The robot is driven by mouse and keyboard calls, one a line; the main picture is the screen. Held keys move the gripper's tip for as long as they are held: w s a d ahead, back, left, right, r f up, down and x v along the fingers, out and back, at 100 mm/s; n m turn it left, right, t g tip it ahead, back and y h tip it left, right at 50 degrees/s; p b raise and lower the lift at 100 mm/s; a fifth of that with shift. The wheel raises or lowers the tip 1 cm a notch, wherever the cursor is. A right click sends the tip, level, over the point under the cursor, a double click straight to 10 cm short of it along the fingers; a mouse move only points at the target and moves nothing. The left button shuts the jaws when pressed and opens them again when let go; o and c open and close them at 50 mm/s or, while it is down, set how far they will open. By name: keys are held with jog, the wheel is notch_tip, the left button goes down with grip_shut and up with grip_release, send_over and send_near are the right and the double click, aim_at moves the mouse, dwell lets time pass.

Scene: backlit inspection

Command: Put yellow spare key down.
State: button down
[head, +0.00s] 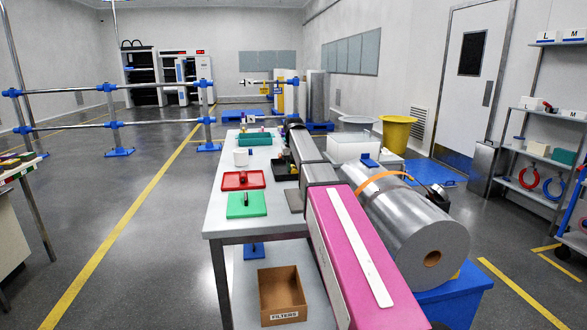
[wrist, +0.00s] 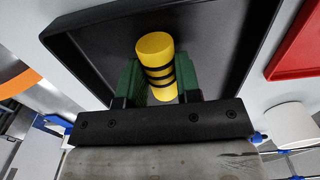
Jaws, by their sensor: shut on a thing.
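The yellow key (wrist: 156,47) looks like a short yellow cylinder with black bands. In the wrist view it stands out between the green fingers of my gripper (wrist: 158,82), which is shut on it. Behind it in that view is a black tray (wrist: 90,40) with a raised rim. I cannot tell whether the key touches the tray floor. In the head view the black tray (head: 281,175) is on the white table (head: 222,215), partly covered by my arm. I cannot make out the key or the fingers in the head view.
A red tray (head: 232,180) and a green tray (head: 246,210) lie left of the black one. A white cup (head: 241,157) and a teal tray (head: 255,140) stand farther back. A large grey roll (head: 410,225) lies right of my arm.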

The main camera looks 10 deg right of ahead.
aim_at(293, 168)
jog(key=c, duration=0.8)
grip_release()
notch_tip(293, 168, up, 12)
jog(key=shift+r, duration=0.1)
